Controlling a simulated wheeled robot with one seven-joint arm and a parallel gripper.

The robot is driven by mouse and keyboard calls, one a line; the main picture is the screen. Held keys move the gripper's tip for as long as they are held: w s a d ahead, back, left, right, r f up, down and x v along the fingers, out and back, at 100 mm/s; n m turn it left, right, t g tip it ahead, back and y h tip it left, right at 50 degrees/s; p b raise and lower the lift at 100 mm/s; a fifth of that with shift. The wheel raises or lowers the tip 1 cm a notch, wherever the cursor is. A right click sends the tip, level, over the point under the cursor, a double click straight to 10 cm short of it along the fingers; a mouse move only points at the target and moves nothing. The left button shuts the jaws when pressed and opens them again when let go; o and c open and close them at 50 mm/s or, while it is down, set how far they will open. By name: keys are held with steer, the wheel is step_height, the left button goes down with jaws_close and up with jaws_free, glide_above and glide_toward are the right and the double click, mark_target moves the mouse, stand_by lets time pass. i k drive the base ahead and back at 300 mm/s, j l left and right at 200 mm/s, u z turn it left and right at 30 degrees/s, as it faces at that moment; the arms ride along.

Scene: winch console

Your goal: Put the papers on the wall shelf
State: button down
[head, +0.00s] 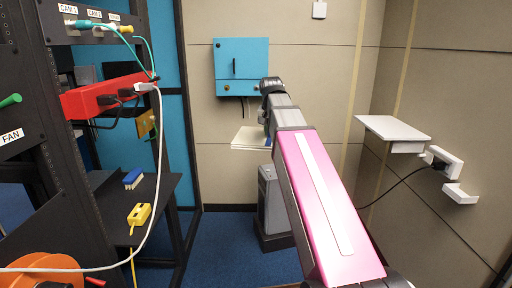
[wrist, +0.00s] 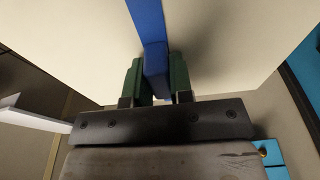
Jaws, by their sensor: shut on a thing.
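The papers (head: 250,137) are a flat, cream-white stack, held out in mid-air in front of the back wall in the head view. In the wrist view the papers (wrist: 220,40) fill the upper part, with a blue strip (wrist: 147,20) across them. My gripper (wrist: 157,78) is shut on this blue strip between its green finger pads. In the head view my arm hides the gripper and part of the papers. The wall shelf (head: 395,128) is a white board on the right wall, to the right of the papers and apart from them. Its visible top is bare.
A white bracket with a black plug (head: 440,164) and cable is beside the shelf. A blue wall box (head: 241,60) hangs behind the papers. A grey bin (head: 268,200) stands below. A black rack with cables (head: 60,150) fills the left.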

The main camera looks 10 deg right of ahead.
mark_target(389, 125)
steer(key=i+j+z, duration=0.1)
steer(key=i+z, duration=0.2)
steer(key=i+j+z, duration=0.3)
steer(key=i, duration=0.2)
steer(key=z, duration=1.3)
steer(key=i+z, duration=0.15)
steer(key=z, duration=0.15)
steer(key=i+l+z, duration=0.1)
steer(key=z, duration=0.2)
steer(key=i, duration=0.3)
